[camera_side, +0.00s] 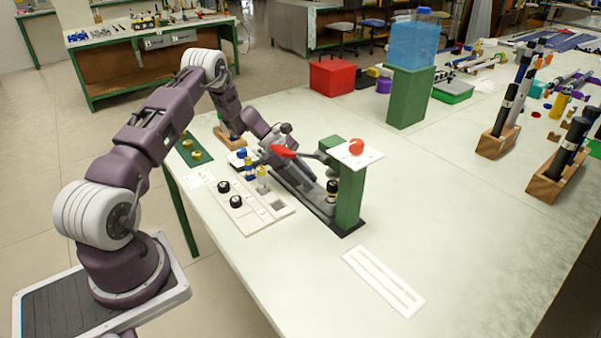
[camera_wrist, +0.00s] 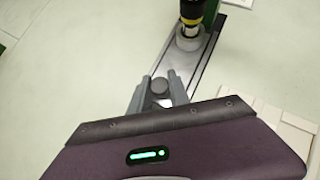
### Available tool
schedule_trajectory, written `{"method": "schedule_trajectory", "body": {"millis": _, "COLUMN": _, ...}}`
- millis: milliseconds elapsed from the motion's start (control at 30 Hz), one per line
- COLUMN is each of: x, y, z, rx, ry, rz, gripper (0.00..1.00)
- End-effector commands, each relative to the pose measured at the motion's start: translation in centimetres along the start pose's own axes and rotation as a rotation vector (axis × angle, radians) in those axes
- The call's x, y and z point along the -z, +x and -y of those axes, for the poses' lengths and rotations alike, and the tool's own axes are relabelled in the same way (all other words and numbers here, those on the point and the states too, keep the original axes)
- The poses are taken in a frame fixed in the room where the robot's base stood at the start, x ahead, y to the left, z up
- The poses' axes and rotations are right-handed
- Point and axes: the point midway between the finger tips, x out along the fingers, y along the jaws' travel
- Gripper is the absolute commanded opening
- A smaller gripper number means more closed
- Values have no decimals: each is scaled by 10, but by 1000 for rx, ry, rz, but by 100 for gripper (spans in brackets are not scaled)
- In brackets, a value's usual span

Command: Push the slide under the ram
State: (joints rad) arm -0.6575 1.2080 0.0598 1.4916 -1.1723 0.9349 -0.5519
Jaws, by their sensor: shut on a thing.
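In the wrist view my gripper (camera_wrist: 160,98) is closed around a dark grey round knob (camera_wrist: 159,86) at the near end of a grey rail (camera_wrist: 174,62). The side view shows the same rod (camera_side: 332,190) beside the green press post (camera_side: 350,200), on the rail's dark base (camera_side: 345,231). A white plate (camera_side: 361,154) with a red knob tops the post.
A pale board (camera_side: 268,214) with black knobs and short rods lies left of the rail. A white slotted strip (camera_side: 383,281) lies in front. Wooden racks of rods (camera_side: 497,145) stand right. The table between is clear.

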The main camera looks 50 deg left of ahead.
Motion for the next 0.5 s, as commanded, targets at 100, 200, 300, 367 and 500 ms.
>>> {"method": "schedule_trajectory", "body": {"millis": 100, "x": -4, "y": 3, "z": 3, "rx": 11, "ry": 5, "rz": 9, "gripper": 0}}
{"method": "schedule_trajectory", "body": {"millis": 200, "x": -5, "y": 3, "z": 4, "rx": 13, "ry": 6, "rz": 11, "gripper": 0}}
{"method": "schedule_trajectory", "body": {"millis": 300, "x": -5, "y": 4, "z": 4, "rx": 15, "ry": 6, "rz": 12, "gripper": 32}}
{"method": "schedule_trajectory", "body": {"millis": 367, "x": -5, "y": 3, "z": 4, "rx": 14, "ry": 5, "rz": 11, "gripper": 44}}
{"method": "schedule_trajectory", "body": {"millis": 500, "x": -4, "y": 3, "z": 3, "rx": 11, "ry": 4, "rz": 9, "gripper": 44}}
